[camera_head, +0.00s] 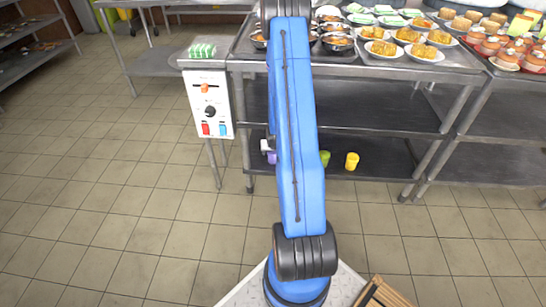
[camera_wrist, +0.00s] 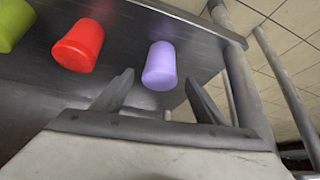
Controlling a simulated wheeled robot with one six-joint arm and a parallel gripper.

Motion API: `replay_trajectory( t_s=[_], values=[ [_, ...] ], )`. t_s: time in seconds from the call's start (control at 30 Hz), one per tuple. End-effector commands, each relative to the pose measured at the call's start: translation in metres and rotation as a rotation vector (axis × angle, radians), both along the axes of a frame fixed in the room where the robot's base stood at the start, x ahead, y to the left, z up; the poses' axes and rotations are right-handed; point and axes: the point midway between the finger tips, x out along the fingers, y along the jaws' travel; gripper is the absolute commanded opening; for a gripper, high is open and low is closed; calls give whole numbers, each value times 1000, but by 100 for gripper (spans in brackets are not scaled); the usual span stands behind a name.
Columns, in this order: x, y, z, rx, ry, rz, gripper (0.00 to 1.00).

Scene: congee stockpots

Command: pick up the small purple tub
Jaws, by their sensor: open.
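The small purple tub (camera_wrist: 160,66) sits on the dark metal lower shelf, in the upper middle of the wrist view. In the head view, a bit of purple shows low beside my blue arm, mostly hidden by it. My gripper (camera_wrist: 158,92) is open and empty. Its fingers point toward the tub, one on each side of it in the picture, and the tub appears just beyond the fingertips.
A red tub (camera_wrist: 78,46) and a green tub (camera_wrist: 14,22) stand left of the purple one. A yellow tub (camera_head: 352,161) is on the lower shelf (camera_head: 385,174). A metal table leg (camera_wrist: 236,75) stands to the right. Bowls and plates of food crowd the tabletop above.

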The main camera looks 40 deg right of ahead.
Motion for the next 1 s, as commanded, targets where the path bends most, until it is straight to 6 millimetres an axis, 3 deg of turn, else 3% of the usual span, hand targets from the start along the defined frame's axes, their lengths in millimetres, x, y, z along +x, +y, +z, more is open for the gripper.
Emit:
replay_trajectory(
  t_s=[0.33, 0.73, 0.77, 0.93, 1.0],
  values=[
    [17, -14, -37, 2, 2, 0, 66],
    [22, -18, -46, 1, 1, 0, 66],
    [22, -18, -45, 1, 1, 0, 64],
    [22, -18, -45, 1, 1, 0, 23],
    [22, -18, -45, 1, 1, 0, 21]
  ],
)
